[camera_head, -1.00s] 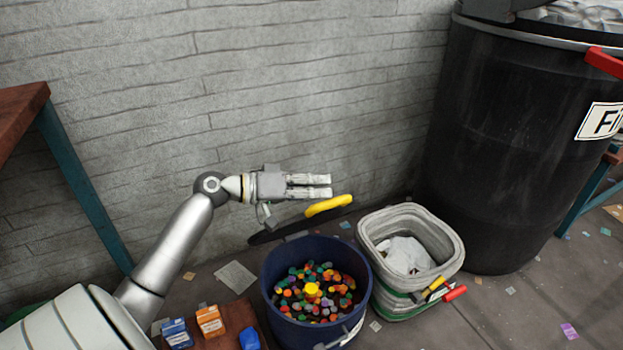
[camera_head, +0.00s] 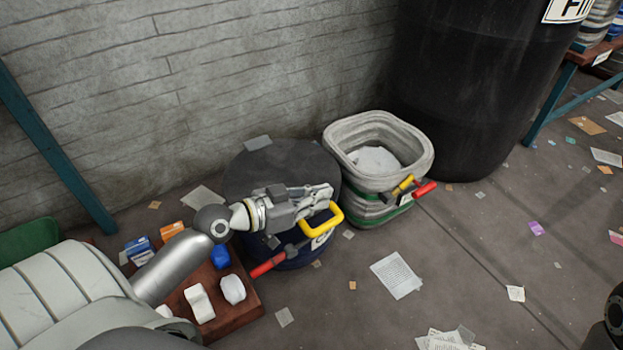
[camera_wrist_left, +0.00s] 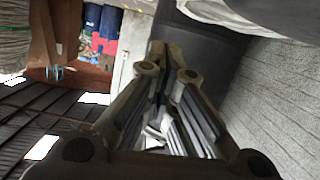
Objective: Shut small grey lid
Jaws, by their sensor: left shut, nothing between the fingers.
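The dark grey lid (camera_head: 290,160) lies over the top of the blue bucket (camera_head: 300,258), and the bucket's contents are hidden. The lid's yellow handle (camera_head: 335,222) is at the front edge. My left gripper (camera_head: 328,193) is shut and empty, over the lid just behind the yellow handle. Whether it touches the lid or handle I cannot tell. In the left wrist view, the closed fingers (camera_wrist_left: 165,72) point at a dark grey surface.
A pale bin (camera_head: 345,160) with a white heap inside stands right of the bucket, close to it. A tall black barrel (camera_head: 465,100) is behind. A brown board (camera_head: 235,300) with small boxes and white pieces lies at the left. Papers litter the open floor at right.

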